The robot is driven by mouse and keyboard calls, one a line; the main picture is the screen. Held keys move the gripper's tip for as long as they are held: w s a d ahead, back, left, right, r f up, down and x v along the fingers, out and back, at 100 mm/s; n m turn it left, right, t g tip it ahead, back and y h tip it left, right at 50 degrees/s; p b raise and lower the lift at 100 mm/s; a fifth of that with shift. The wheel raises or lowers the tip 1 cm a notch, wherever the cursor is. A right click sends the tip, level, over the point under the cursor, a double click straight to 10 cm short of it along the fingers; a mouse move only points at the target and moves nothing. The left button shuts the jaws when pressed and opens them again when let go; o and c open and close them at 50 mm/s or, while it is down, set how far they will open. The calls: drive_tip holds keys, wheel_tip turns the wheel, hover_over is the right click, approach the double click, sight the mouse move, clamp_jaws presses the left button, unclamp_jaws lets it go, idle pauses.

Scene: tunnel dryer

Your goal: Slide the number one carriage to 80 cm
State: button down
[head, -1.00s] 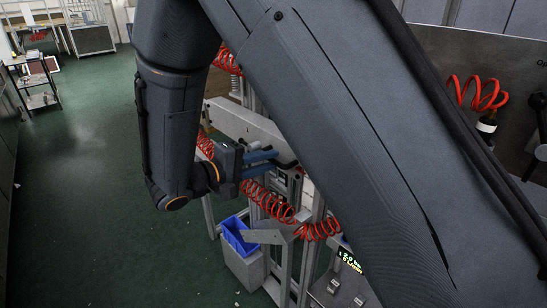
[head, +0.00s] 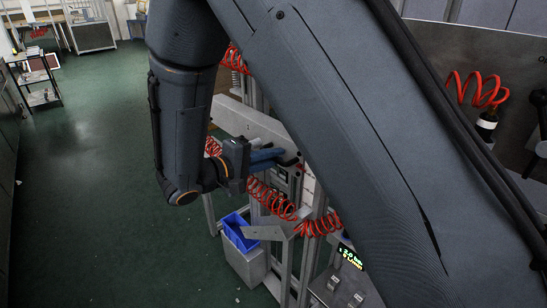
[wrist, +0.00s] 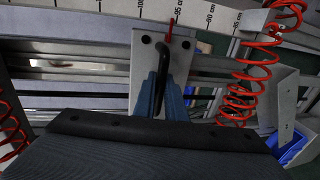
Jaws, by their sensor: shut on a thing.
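The carriage (wrist: 141,70) is a pale metal plate with dark bolts and a bent black handle (wrist: 172,68), on horizontal rails in the wrist view. A red pointer (wrist: 171,28) stands at its top, close to a scale mark that seems to read 95 cm. My gripper (wrist: 162,92), with blue fingers, is shut on the handle. In the head view my gripper (head: 270,157) is at the rail frame, and my arm hides much of the carriage. No carriage number is legible.
The scale strip (wrist: 100,6) runs above the rails. Red coiled hoses (wrist: 258,65) hang on both sides of the carriage. A blue bin (head: 237,232) stands below in a metal holder. A lit display (head: 350,257) is at lower right. Green floor at left is clear.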

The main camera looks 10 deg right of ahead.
wheel_tip(320, 180, down, 16)
drive_tip(key=b, duration=1)
drive_tip(key=shift+f+b, duration=0.2)
drive_tip(key=shift+b, duration=0.15)
drive_tip(key=shift+s+d, duration=0.1)
drive_tip(key=shift+s, duration=0.05)
drive_tip(key=c, duration=2.1)
unclamp_jaws()
drive_tip(key=shift+f, duration=0.1)
drive_tip(key=shift+r, duration=0.2)
